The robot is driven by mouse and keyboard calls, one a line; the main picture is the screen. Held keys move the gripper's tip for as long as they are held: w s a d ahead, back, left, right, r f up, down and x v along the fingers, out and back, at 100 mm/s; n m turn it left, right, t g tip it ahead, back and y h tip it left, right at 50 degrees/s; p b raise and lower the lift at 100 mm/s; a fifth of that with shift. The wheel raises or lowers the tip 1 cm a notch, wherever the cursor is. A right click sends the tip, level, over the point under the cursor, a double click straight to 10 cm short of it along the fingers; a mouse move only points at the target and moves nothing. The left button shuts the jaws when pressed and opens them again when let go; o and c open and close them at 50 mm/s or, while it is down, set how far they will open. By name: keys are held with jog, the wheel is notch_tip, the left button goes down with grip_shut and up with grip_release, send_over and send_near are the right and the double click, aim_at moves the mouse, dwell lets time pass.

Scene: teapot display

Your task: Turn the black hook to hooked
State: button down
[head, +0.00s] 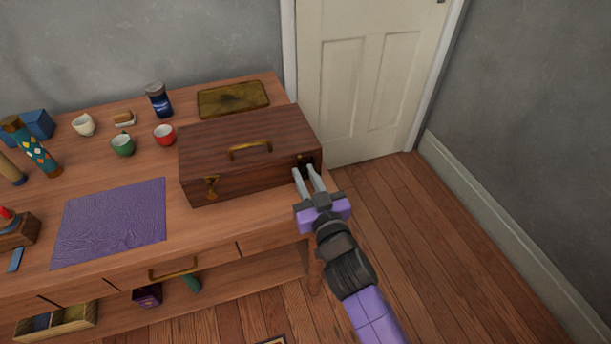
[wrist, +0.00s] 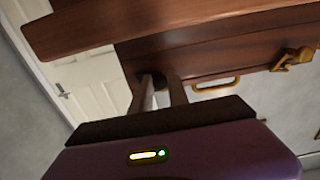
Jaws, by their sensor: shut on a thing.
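The black hook (head: 305,158) shows only as a small dark piece on the box's right end. My gripper (head: 304,170) reaches that end from the front right, its fingertips shut on the hook. In the wrist view the two fingertips (wrist: 158,77) meet the box's end (wrist: 205,57), and the hook is hidden between them. I cannot tell the hook's angle.
The wooden table (head: 215,225) also bears a purple mat (head: 112,222), cups, a dark blue jar (head: 159,101) and a brass-coloured tray (head: 233,99). A cream door (head: 365,75) stands behind. The floor (head: 455,250) on the right is clear.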

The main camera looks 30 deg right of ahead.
jog(key=shift+n, duration=0.3)
jog(key=n, duration=0.5)
jog(key=shift+n, duration=0.3)
jog(key=n, duration=0.6)
jog(key=shift+p, duration=0.3)
jog(key=shift+n, duration=0.4)
jog(key=c, duration=1.3)
grip_release()
